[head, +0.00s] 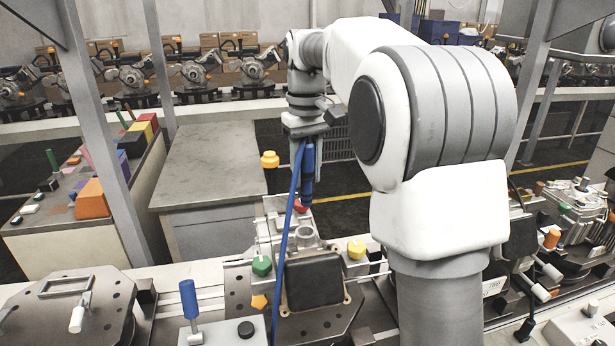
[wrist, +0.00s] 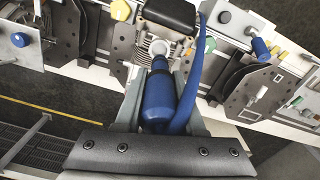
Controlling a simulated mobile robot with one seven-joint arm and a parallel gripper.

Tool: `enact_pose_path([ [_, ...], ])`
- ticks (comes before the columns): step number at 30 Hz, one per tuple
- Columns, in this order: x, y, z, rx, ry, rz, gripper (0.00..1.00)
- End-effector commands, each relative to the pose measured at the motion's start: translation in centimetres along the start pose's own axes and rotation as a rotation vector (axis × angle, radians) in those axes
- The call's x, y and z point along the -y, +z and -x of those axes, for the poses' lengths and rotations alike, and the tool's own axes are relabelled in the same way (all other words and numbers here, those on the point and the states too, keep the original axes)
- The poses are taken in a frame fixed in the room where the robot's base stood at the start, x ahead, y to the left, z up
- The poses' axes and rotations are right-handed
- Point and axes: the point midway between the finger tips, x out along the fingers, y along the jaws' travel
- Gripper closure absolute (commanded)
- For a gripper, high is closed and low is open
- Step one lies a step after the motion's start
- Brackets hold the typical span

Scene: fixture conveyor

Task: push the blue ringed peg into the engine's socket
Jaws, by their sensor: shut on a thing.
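The blue peg (head: 307,172), with a thick ribbed body and a narrower tip, hangs upright below my gripper (head: 306,138) in the head view. In the wrist view the peg (wrist: 159,98) lies between the two grey fingers of my gripper (wrist: 162,112), which is shut on it. A blue cable (head: 287,240) runs from its top down across the engine. The engine (head: 315,282) has a dark cover and a round grey metal socket (head: 305,236), which is below the peg tip. In the wrist view the socket (wrist: 158,48) is just ahead of the tip; I cannot tell whether they touch.
Green (head: 261,265), yellow (head: 356,249) and red (head: 300,206) knobs stand around the engine. A blue-handled lever (head: 188,299) is at front left. A grey cabinet (head: 212,165) stands behind. The blue cable lies close along the engine's side.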

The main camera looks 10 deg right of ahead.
Motion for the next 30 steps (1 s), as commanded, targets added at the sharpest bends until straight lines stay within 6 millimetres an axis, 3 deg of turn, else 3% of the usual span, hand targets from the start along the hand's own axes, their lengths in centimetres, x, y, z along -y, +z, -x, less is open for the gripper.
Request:
enact_pose_path([
  [17,0.1,0.1,0.4,-0.003,0.0,0.003,1.0],
  [30,0.1,0.0,-2.5,-0.002,0.0,0.003,1.0],
])
